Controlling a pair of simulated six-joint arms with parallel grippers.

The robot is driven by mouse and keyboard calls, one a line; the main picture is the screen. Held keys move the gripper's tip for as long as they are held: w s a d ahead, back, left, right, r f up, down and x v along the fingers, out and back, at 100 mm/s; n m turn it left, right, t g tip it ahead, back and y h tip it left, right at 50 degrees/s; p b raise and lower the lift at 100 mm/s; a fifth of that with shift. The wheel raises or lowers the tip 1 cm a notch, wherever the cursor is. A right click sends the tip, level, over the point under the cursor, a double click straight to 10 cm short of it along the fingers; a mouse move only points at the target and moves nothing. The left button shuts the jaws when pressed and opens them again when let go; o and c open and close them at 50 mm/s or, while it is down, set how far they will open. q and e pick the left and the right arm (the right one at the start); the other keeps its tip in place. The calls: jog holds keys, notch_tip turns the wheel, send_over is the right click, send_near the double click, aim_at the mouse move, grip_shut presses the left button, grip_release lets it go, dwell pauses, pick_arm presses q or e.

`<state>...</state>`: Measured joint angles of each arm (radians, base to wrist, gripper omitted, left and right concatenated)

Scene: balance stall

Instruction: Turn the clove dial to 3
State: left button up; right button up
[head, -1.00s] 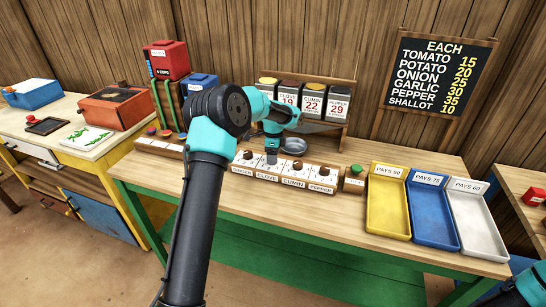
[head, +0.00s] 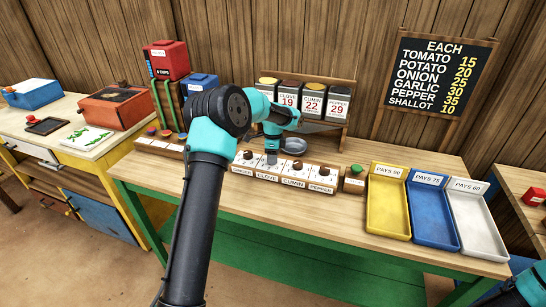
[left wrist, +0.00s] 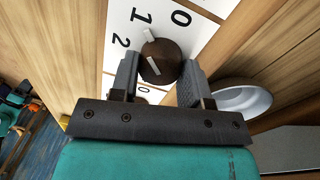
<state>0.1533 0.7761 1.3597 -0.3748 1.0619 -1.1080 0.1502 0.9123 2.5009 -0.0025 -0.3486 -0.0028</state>
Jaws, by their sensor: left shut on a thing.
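The clove dial is a brown round knob (left wrist: 165,57) with a white pointer line, on a white plate with the numbers 0, 1 and 2 readable in the left wrist view. Its pointer is directed near the 1. Its labelled plate (head: 266,175) is second from the left in the dial row in the head view, where the gripper mostly hides the knob. My left gripper (head: 271,158) points down over it and is shut on the knob, one finger on each side in the left wrist view (left wrist: 160,80). My right gripper is out of view; only teal arm parts show at bottom right.
The cumin dial (head: 297,168) and pepper dial (head: 324,173) stand to the right, another dial (head: 248,155) to the left. A green button (head: 356,169) is beyond them. A grey bowl (head: 294,146) sits close behind. Yellow (head: 372,220), blue and white trays stand right.

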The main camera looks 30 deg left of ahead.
pick_arm(q)
jog(key=shift+n, duration=0.4)
jog(key=n, duration=0.3)
jog(key=shift+a, duration=0.1)
jog(key=n, duration=0.5)
jog(key=shift+t+h, duration=0.3)
jog(key=n, duration=0.4)
jog(key=shift+a+n, duration=0.1)
jog(key=shift+n, duration=0.2)
jog(key=n, duration=0.4)
jog(key=shift+n+t, duration=0.3)
jog(key=shift+t, duration=0.1)
jog(key=o, duration=0.9)
jog(key=shift+r, duration=0.1)
